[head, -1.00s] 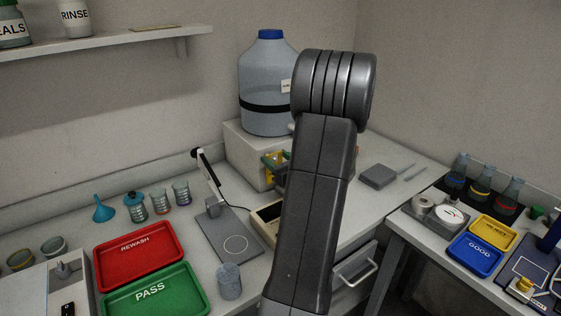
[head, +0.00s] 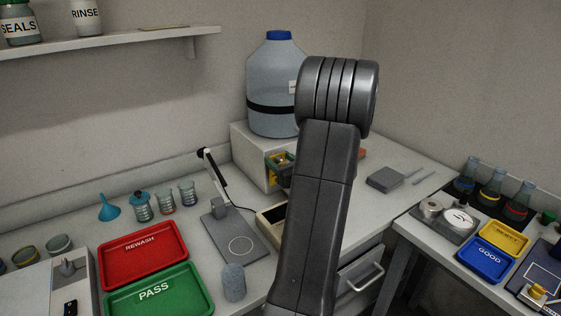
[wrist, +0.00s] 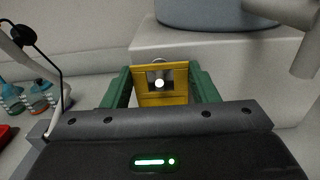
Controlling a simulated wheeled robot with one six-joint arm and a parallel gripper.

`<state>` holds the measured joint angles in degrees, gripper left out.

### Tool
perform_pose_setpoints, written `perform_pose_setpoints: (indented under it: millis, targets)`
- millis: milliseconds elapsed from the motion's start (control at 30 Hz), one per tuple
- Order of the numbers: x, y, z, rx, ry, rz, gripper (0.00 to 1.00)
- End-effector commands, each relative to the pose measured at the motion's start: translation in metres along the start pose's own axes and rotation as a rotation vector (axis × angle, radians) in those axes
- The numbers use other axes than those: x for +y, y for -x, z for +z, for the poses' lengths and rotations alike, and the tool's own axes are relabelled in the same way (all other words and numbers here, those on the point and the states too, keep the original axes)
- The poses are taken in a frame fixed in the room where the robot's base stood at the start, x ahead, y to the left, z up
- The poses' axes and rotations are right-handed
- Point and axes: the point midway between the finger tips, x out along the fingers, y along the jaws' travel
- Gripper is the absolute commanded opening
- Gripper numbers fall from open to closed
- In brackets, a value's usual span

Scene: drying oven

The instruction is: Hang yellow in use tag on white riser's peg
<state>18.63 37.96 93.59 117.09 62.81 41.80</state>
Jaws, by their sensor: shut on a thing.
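The yellow tag (wrist: 148,99) is between the green fingers of my gripper (wrist: 160,88), which is shut on it. The tag is upright, with an opening in its upper part and a thin loop above. A bright round spot, perhaps the peg's end, shows in the opening; I cannot tell whether the tag is on the peg. The white riser (wrist: 220,72) is directly behind the tag. In the head view, the tag (head: 278,161) shows small in front of the riser (head: 249,163), partly hidden by my arm.
A large blue-capped jug (head: 277,75) stands on the riser. A lamp stand (head: 226,232) is left of my arm, near the red tray (head: 142,268) and green tray (head: 180,277).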

Motion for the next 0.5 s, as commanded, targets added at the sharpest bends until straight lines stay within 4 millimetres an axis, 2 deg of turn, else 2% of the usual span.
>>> perform_pose_setpoints:
  millis: [133,167,267,300,500]
  targets:
    - [0.0,0.0001,0.0,0.0,0.0,0.0,0.33]
    - [0.0,0.0001,0.0,0.0,0.0,0.0,0.55]
    - [0.0,0.0001,0.0,0.0,0.0,0.0,0.75]
    - [0.0,0.0001,0.0,0.0,0.0,0.0,0.79]
    - [0.0,0.0001,0.0,0.0,0.0,0.0,0.79]
